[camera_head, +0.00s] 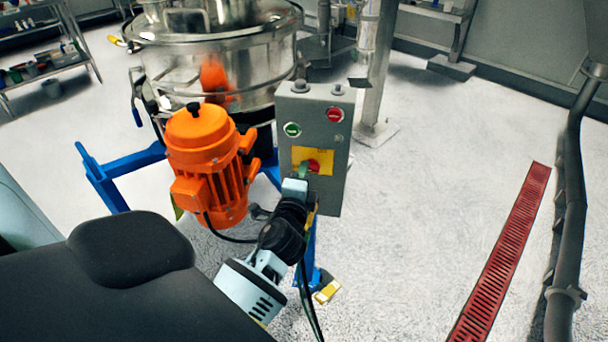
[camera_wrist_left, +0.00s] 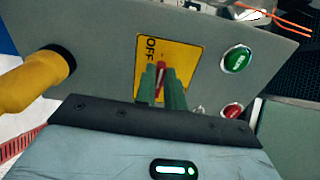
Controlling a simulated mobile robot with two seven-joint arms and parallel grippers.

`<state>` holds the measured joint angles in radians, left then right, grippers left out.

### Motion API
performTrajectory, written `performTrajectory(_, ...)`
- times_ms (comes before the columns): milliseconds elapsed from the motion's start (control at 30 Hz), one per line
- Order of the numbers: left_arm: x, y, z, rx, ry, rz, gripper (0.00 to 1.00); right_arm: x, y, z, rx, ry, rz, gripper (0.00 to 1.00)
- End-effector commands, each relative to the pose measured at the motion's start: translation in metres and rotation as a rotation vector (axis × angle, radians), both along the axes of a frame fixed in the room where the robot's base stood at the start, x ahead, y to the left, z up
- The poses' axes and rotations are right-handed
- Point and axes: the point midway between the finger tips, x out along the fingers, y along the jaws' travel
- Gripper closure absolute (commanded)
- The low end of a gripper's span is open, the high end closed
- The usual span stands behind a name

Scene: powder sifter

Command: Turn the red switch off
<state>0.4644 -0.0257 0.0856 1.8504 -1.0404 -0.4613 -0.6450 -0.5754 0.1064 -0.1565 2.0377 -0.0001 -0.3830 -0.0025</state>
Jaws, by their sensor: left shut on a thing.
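The red switch (camera_head: 316,165) sits on a yellow plate (camera_head: 328,156) on the front of a grey control box (camera_head: 327,199). In the left wrist view the red switch (camera_wrist_left: 161,76) shows between two green fingertips, and the yellow plate (camera_wrist_left: 183,47) has the word OFF on it. My left gripper (camera_head: 304,171) is at the switch and shut on it; in the left wrist view the gripper (camera_wrist_left: 161,88) covers the lower part of the switch. My right gripper is in neither view.
A green button (camera_head: 292,129) and a red button (camera_head: 335,114) sit above the switch on the box. An orange motor (camera_head: 205,160) and the steel sifter (camera_head: 220,60) stand to the left. A red floor grate (camera_head: 503,250) lies to the right, with open floor between.

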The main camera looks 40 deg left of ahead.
Motion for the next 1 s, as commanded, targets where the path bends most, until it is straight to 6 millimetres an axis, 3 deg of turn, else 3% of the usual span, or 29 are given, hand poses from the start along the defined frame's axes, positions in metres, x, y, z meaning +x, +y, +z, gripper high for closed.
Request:
performTrajectory(667, -0.0001, -0.0001, -0.0012, -0.05, -0.025, 0.0, 1.0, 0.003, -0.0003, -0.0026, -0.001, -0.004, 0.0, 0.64)
performTrajectory(700, -0.0001, -0.0001, -0.0012, -0.05, -0.025, 0.0, 0.84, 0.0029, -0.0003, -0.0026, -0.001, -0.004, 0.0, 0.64)
performTrajectory(833, -0.0001, -0.0001, -0.0012, -0.05, -0.025, 0.0, 0.67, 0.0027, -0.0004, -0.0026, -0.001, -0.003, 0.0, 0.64)
performTrajectory(1000, -0.0001, -0.0001, -0.0011, -0.049, -0.025, 0.0, 0.67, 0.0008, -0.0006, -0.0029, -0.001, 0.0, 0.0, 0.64)
